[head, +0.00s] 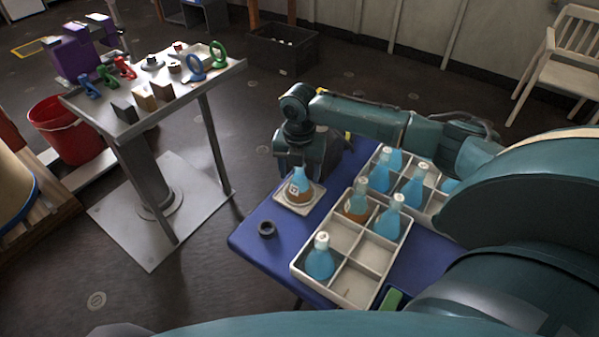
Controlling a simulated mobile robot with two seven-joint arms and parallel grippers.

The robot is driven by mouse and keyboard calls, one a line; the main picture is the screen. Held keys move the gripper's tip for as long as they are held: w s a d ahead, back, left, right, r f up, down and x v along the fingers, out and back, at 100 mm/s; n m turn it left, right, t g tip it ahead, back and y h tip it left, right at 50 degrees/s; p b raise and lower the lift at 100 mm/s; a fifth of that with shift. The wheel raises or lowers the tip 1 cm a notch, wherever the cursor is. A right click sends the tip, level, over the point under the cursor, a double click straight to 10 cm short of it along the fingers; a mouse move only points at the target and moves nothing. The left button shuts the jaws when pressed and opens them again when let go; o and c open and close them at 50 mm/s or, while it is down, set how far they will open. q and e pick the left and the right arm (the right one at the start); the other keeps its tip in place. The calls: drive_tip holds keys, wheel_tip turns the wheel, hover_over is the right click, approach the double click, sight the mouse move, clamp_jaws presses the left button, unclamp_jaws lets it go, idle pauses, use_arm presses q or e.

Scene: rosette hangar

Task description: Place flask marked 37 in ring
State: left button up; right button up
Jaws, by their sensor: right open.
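My left gripper is not in view.
A divided crate (334,284) holds a few flasks, one orange (356,205), and has empty compartments. A second crate (431,207) behind it holds several blue flasks. A grey stand with small parts (185,92) is at left, beside a red bucket (68,132).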

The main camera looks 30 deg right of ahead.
wheel_tip(320, 180, up, 11)
drive_tip(key=shift+r+p, duration=0.2)
drive_tip(key=shift+p, duration=0.15)
drive_tip(key=shift+s, duration=0.1)
idle(0.4)
